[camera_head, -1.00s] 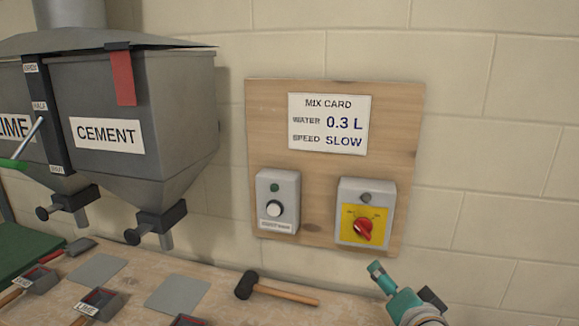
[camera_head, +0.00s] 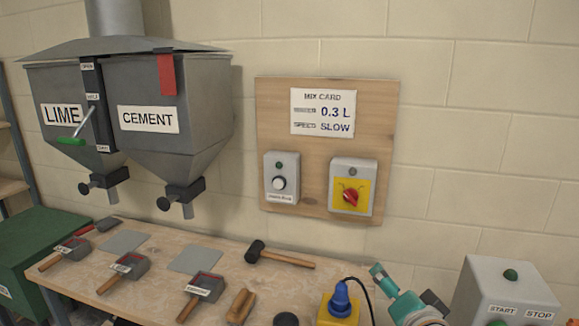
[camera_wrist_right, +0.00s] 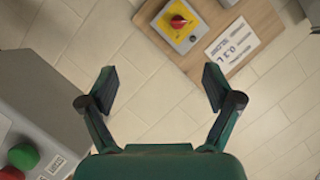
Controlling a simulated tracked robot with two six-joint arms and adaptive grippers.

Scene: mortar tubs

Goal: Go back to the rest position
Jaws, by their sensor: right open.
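My right gripper (camera_head: 405,287) shows at the lower right of the head view, in front of the wall and above the bench's right end. In the right wrist view it (camera_wrist_right: 160,92) is open, its two dark fingers wide apart with nothing between them. Beyond the fingers are the pale block wall and the wooden board (camera_wrist_right: 255,25), apart from them. My left gripper is not in the head view.
The bench (camera_head: 150,260) bears several scoops, a mallet (camera_head: 280,257) and a yellow block with a blue plug (camera_head: 340,300). A grey START/STOP box (camera_head: 505,285) stands right of my gripper. Lime and cement hoppers (camera_head: 165,85) hang at left. A board (camera_head: 325,200) carries the mix card and two switches.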

